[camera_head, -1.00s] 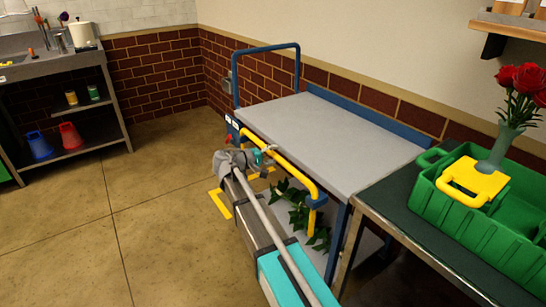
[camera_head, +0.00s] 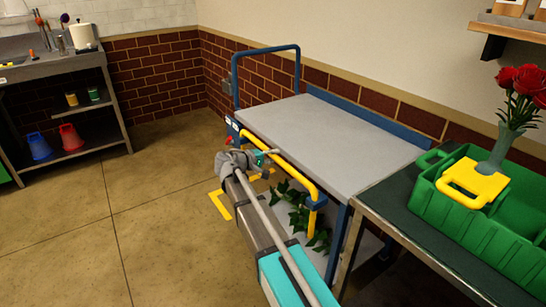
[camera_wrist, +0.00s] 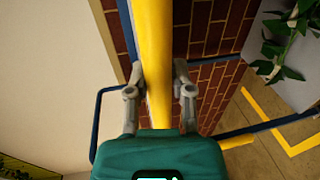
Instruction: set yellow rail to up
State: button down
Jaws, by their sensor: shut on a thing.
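The yellow rail (camera_head: 295,172) is a bent tube along the near long edge of the grey-topped cart (camera_head: 340,140), about level with its top. One end meets the blue frame at the far left corner. The other bends down at a blue bracket near the right corner. My gripper (camera_head: 268,156) is at the rail's left part, small and partly hidden by my wrist. In the wrist view, the yellow rail (camera_wrist: 153,40) runs between the two grey fingers of my gripper (camera_wrist: 159,88), which is shut on it.
Green leaves (camera_head: 298,205) hang on the cart's lower level under the rail. A green crate (camera_head: 480,235) with a yellow handle and a vase of red roses (camera_head: 521,85) stands on the right table. A workbench (camera_head: 60,90) is at the far left. The floor left of the cart is clear.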

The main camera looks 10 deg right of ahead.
notch_tip(320, 180, up, 13)
jog(key=p, duration=1.3)
jog(key=shift+w+r, duration=0.15)
jog(key=shift+r, duration=0.05)
jog(key=c, duration=0.9)
grip_release()
jog(key=shift+c, duration=0.2)
jog(key=o, duration=0.5)
jog(key=shift+c, duration=0.2)
jog(key=shift+s, duration=0.2)
